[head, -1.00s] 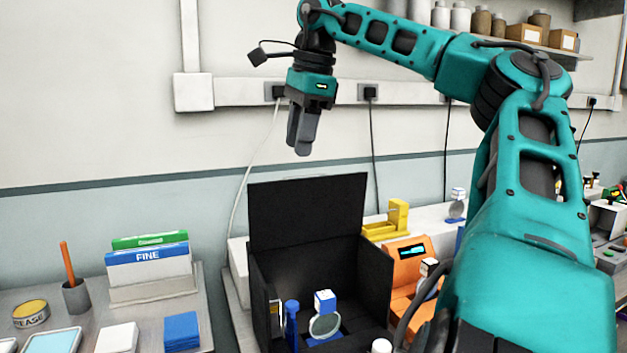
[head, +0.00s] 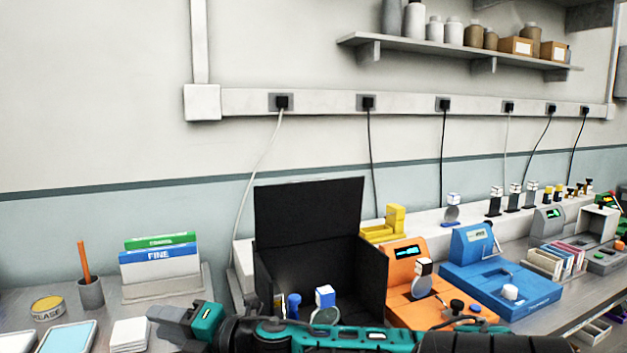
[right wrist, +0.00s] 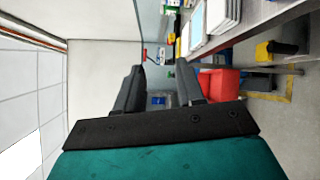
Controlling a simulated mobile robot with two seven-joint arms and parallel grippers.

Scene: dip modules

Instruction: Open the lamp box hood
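The lamp box (head: 372,278) is a black open-fronted box on the bench in the head view. Its black hood (head: 308,212) stands upright at the back, so the top is open. A blue-and-white capped piece (head: 325,297) and a blue piece (head: 294,305) show inside; their lower parts are hidden by my right arm. My right gripper (head: 168,316) is at the lower left, in front of and left of the box, apart from the hood. In the right wrist view its two fingers (right wrist: 160,72) are spread with nothing between them. My left gripper is out of view.
Left of the box are a file holder (head: 160,265), a pen cup (head: 90,293), a tin (head: 47,308) and white pads (head: 129,334). An orange device (head: 405,262) and a blue device (head: 500,280) stand to its right.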

